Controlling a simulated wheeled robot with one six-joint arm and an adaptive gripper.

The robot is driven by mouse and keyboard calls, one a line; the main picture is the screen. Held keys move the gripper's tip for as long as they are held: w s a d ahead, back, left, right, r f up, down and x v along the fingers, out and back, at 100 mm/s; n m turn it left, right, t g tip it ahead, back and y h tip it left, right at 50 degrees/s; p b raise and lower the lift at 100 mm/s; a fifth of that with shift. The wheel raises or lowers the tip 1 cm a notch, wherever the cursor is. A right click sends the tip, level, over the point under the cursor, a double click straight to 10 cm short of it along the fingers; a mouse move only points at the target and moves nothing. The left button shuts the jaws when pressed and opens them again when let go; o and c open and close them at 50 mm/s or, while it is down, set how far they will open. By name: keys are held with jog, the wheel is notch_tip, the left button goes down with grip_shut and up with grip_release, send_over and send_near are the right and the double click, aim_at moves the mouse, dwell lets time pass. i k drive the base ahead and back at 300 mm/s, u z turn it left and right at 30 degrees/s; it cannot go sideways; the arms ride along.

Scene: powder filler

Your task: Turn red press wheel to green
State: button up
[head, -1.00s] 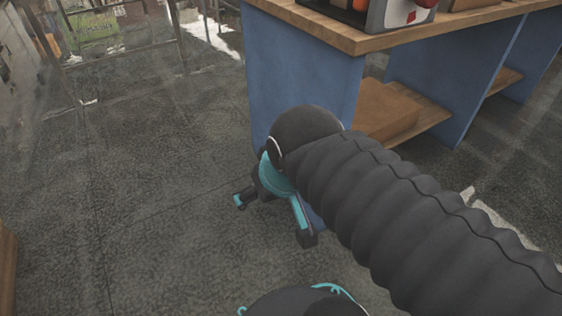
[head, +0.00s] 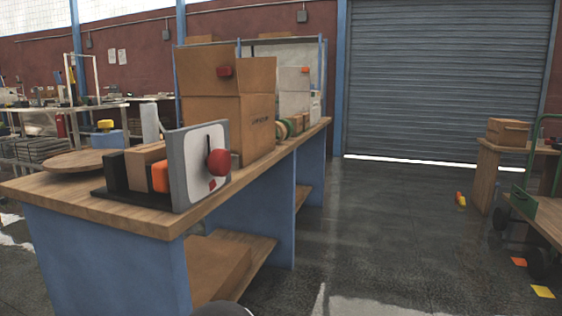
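A grey upright panel with a white face (head: 198,176) stands at the front edge of a wooden-topped blue bench. A round red wheel or knob (head: 219,162) sticks out from its right-hand face. A thin dark mark shows above the wheel and a small red mark (head: 212,184) below it. I see no green on the panel from this angle. Behind the panel are an orange block (head: 160,177) and a dark box (head: 115,172) on a black base. My gripper is out of view. Only a dark rounded part, probably mine, shows at the bottom edge.
The bench top (head: 130,215) also carries a round wooden disc (head: 86,161) and stacked cardboard boxes (head: 232,120). Lower shelves hold a carton. Open floor (head: 390,240) lies right of the bench. A green cart (head: 537,207) and a small table stand at the far right.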

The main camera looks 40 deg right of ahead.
aim_at(219, 162)
jog(key=u, duration=0.4)
jog(key=k, duration=1)
jog(key=z, duration=1.15)
jog(key=i, duration=0.5)
jog(key=z, duration=0.05)
